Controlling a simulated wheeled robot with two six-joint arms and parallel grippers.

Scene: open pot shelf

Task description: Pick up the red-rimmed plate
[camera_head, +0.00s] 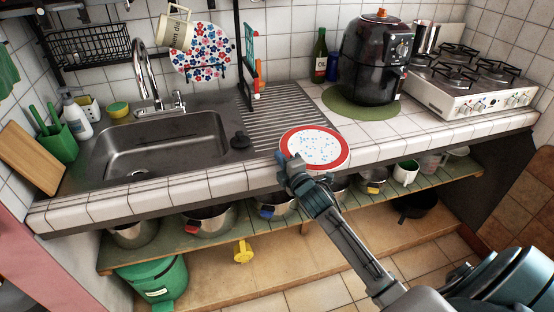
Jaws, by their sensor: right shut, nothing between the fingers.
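The red-rimmed plate (318,146) is white with small blue marks inside a red rim. It is at the front edge of the tiled counter, right of the sink. My right gripper (287,160) is at the plate's left front rim, overlapping it in the picture; whether they touch I cannot tell. The gripper is shut with nothing seen between its fingers. My right arm comes up from the lower right and hides a little of the counter's front. My left gripper is not in view.
A steel sink (165,145) lies left of the plate, with a ridged drainboard (285,110) behind it. A black air fryer (375,60) stands on a green mat (360,108) behind right. A gas stove (470,85) is far right. Pots stand on the open shelf (150,255) below.

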